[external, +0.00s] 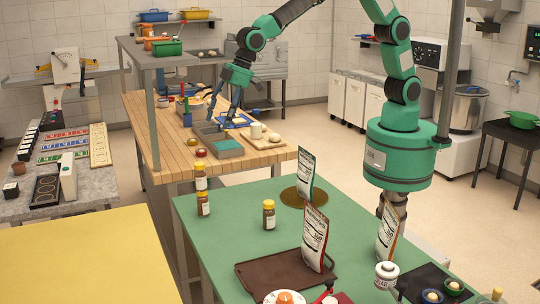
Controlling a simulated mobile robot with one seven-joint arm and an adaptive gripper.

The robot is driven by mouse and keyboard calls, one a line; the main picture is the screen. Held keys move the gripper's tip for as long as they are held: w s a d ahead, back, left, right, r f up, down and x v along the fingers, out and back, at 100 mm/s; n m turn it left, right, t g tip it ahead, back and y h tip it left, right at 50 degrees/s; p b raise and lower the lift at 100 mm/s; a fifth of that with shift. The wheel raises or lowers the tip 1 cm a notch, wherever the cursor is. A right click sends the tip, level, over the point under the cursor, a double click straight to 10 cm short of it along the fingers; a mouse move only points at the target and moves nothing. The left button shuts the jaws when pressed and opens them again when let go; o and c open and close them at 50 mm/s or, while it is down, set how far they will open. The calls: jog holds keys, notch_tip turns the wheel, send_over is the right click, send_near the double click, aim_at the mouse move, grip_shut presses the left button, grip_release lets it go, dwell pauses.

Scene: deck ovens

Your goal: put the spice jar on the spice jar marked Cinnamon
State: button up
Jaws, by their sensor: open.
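One spice jar (268,214), brown with a yellow lid, stands upright alone on the green table. Two similar jars show at the table's far left edge: a lower jar (203,205) and an upper jar (200,179) directly above it in the picture. The upper one seems to rest on the lower one's lid, but I cannot be sure it is not standing behind. The labels are too small to read, so I cannot tell which is Cinnamon. My gripper (213,108) is open and apart from these jars, over the wooden table beyond; its fingertips are small and partly unclear.
The wooden table (262,158) holds a grey bin (228,148), a board with pale items, and small round things. On the green table (232,250) stand upright pouches (314,238), a brown tray (250,275) and a white jar (386,275). A shelf post rises left of my gripper.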

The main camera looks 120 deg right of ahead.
jog(key=s+d+r, duration=0.1)
jog(key=s+r, duration=0.8)
jog(key=s, duration=0.5)
jog(key=s+d+r, duration=0.1)
jog(key=s+r, duration=0.8)
jog(key=s, duration=0.4)
jog(key=s+f+t, duration=0.1)
jog(key=s, duration=2.6)
jog(key=shift+s+d+f, duration=0.15)
jog(key=shift+s, duration=0.05)
jog(key=shift+f+b, duration=1.65)
